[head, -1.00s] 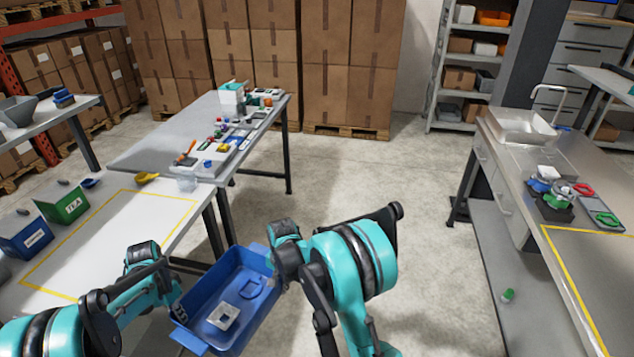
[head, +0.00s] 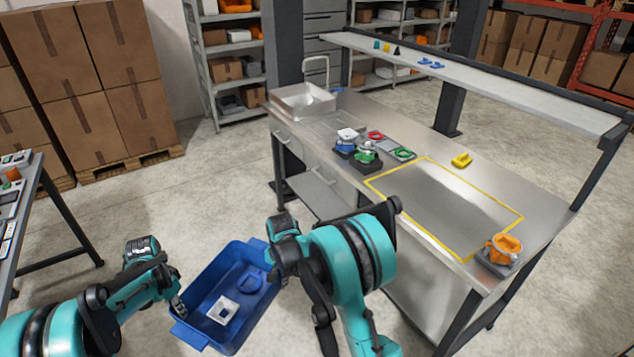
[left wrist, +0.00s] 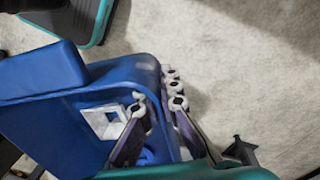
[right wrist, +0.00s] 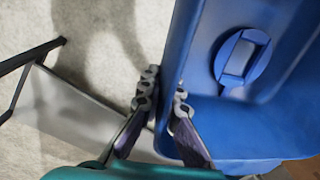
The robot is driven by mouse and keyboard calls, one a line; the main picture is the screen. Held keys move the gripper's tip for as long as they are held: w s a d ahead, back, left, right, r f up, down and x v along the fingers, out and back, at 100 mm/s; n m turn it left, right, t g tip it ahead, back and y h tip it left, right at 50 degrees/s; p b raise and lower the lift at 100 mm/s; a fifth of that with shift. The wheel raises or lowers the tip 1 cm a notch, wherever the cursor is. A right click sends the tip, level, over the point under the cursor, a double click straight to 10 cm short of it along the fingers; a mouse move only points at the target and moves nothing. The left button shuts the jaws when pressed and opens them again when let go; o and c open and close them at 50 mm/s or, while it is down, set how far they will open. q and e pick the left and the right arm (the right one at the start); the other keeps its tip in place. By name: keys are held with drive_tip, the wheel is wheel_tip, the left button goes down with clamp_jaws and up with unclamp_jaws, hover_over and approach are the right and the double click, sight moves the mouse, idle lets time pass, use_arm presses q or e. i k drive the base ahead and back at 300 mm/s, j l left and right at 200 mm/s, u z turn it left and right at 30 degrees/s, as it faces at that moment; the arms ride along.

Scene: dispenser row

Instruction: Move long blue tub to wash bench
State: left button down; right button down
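The long blue tub (head: 212,330) hangs between my two arms above the floor, in front of the wash bench. Inside it lie a white square piece (head: 222,309) and a blue ring-like piece (head: 249,282). My left gripper (left wrist: 163,108) has its fingers on either side of the tub's wall in the left wrist view. My right gripper (right wrist: 163,98) likewise straddles the opposite wall in the right wrist view. Both look shut on the tub. The wash bench (head: 420,125) is a steel table with a bare yellow-outlined area (head: 445,205) on its top.
On the bench stand a sink (head: 305,103), several small coloured parts (head: 365,152), a yellow piece (head: 461,160) and an orange item (head: 503,248). A shelf (head: 480,80) runs above its far side. Another table (head: 30,215) stands at left. Open floor lies between.

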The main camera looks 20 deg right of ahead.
sight(441, 199)
drive_tip(key=i+j+z, duration=0.15)
drive_tip(key=z, duration=0.35)
drive_tip(key=i+j+z, duration=0.15)
drive_tip(key=j+z, duration=0.15)
drive_tip(key=z, duration=0.15)
drive_tip(key=i+j+z, duration=0.1)
drive_tip(key=j+z, duration=0.15)
drive_tip(key=z, duration=0.25)
